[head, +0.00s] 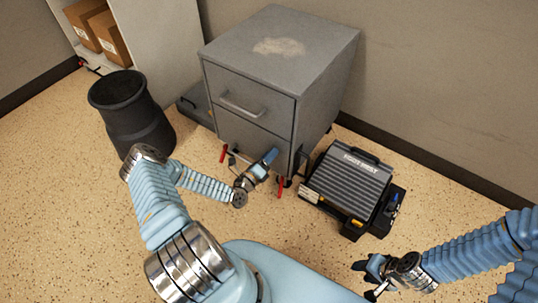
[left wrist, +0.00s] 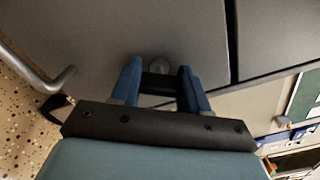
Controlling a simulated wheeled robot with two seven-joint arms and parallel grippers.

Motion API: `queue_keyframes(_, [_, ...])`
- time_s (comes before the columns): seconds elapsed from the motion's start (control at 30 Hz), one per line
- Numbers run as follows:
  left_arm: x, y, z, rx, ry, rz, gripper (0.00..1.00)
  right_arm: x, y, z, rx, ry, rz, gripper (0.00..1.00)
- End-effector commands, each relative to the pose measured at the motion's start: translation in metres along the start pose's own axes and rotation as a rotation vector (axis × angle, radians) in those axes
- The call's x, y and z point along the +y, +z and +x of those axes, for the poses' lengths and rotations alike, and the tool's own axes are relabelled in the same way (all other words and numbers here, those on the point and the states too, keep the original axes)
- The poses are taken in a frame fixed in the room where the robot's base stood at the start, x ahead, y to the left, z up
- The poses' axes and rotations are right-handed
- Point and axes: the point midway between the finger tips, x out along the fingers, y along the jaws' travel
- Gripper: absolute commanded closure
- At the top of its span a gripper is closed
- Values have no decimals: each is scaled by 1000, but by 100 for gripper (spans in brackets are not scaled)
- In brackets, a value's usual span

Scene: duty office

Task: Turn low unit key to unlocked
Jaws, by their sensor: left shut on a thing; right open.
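The low unit (head: 245,130) is a grey two-drawer metal cabinet against the wall, with both drawers shut. My left gripper (head: 270,157) is at its lower front, near the right edge. In the left wrist view, my left gripper (left wrist: 160,82) is shut on the black head of the key (left wrist: 159,84), right in front of a round silver lock (left wrist: 158,65) on the grey front. The fingers hide part of the key, and I cannot tell which way it is turned. My right gripper (head: 369,278) is open and empty above the floor at lower right.
A black case (head: 347,177) lies on a dark base right of the unit. A black bin (head: 132,112) stands to the left. Shelves with cardboard boxes (head: 98,32) are at upper left. A drawer handle (left wrist: 52,84) shows beside the left gripper. Speckled floor in front is free.

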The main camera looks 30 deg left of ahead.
Motion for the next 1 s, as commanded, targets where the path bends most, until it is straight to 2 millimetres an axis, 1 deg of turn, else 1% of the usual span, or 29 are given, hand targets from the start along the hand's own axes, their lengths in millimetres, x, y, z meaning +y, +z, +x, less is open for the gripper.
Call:
queue_keyframes(0.2, [1,0,0,-1,1,-200,86,-2,0,-2,-1,-1,-1,57])
queue_keyframes(0.5, [2,0,0,-1,1,-427,86,-2,0,-2,-1,-1,-2,57])
queue_keyframes(0.7, [2,0,0,-1,1,-521,86,-2,0,-2,-1,-1,-1,57])
queue_keyframes(1.0, [2,0,0,-1,1,-578,86,-2,0,-2,-1,-1,-1,57])
